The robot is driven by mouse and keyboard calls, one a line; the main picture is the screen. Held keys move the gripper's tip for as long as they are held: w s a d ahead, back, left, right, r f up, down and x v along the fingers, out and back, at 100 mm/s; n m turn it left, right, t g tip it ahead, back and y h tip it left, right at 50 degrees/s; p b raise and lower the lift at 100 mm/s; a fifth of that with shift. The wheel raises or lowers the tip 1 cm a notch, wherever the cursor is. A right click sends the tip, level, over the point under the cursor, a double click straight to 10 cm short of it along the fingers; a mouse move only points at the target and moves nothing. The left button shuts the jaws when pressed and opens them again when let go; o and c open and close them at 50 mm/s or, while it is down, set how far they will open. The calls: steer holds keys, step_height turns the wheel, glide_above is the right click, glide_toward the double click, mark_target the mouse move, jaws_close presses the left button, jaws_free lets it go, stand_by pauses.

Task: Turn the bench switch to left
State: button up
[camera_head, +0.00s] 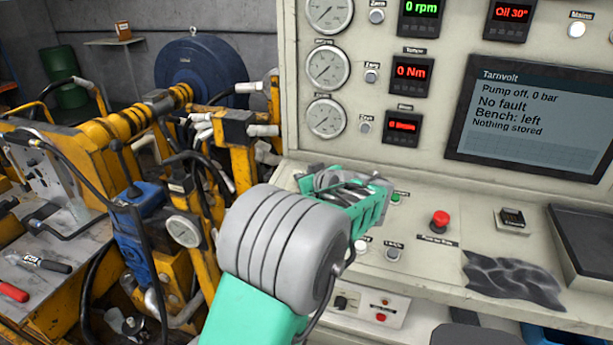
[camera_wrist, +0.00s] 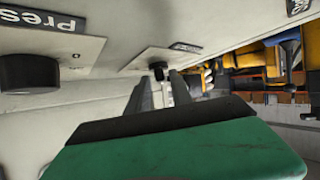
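In the wrist view a small black knob (camera_wrist: 158,68), seemingly the bench switch, stands out from a light plate on the panel; its label is not legible. My gripper (camera_wrist: 161,80) has its two grey fingers apart, with a gap between them, their tips close to this knob. Whether either finger touches it I cannot tell. In the head view my green gripper (camera_head: 368,190) is at the left of the sloping control panel, and my arm hides the switch. The screen (camera_head: 535,110) reads "Pump off, 0 bar", "No fault", "Bench: left", "Nothing stored".
A larger black knob (camera_wrist: 28,72) sits beside a "press" label in the wrist view. A red button (camera_head: 440,219), small buttons and a black tray (camera_head: 590,240) lie right of my gripper. Gauges (camera_head: 327,67) are above. Yellow machinery (camera_head: 110,150) stands at left.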

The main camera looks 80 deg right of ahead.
steer(key=shift+w+f, duration=0.2)
steer(key=shift+f, duration=0.1)
steer(key=shift+s+r, duration=0.15)
steer(key=b+v, duration=0.1)
steer(key=v, duration=0.6)
steer(key=shift+s+a, duration=0.15)
steer(key=shift+a, duration=0.1)
